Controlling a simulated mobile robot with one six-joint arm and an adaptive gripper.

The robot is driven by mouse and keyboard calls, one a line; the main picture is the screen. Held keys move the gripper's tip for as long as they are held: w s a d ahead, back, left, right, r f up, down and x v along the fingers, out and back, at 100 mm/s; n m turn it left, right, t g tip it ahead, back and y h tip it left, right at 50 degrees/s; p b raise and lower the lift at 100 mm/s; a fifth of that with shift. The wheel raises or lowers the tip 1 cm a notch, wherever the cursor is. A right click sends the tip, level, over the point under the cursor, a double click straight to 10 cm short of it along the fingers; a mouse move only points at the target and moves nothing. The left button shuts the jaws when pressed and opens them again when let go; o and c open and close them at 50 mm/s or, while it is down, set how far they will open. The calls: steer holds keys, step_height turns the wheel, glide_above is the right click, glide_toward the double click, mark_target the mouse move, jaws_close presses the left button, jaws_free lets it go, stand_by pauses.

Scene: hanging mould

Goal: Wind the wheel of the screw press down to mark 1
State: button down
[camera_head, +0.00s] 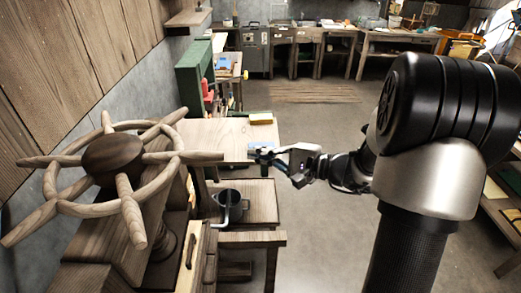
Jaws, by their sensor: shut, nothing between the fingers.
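The wooden wheel (134,208) of the screw press is at the left of the head view. It has a round dark hub (112,155) and several spokes that stick out past the rim as handles. It sits on top of the wooden press (120,235). My gripper (256,156) is shut and empty. It is to the right of the wheel, apart from it, over the area of a wooden table. No numbered mark can be made out in this view.
A wooden table top (215,135) lies behind my gripper, with a small yellow and white block (261,118) on it. A dark metal pot (229,205) stands on a lower wooden surface. Workbenches line the far wall. The floor (320,130) in the middle is mostly clear.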

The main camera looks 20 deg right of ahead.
steer(key=x, duration=0.8)
steer(key=shift+s+a+r, duration=0.2)
steer(key=shift+s+r, duration=0.1)
steer(key=shift+s, duration=0.3)
steer(key=shift+s+a+r, duration=0.2)
steer(key=shift+s+r, duration=0.1)
steer(key=shift+s, duration=0.3)
steer(key=shift+s+a+r, duration=0.2)
steer(key=shift+s+r, duration=0.1)
steer(key=shift+s, duration=0.3)
steer(key=shift+b, duration=0.35)
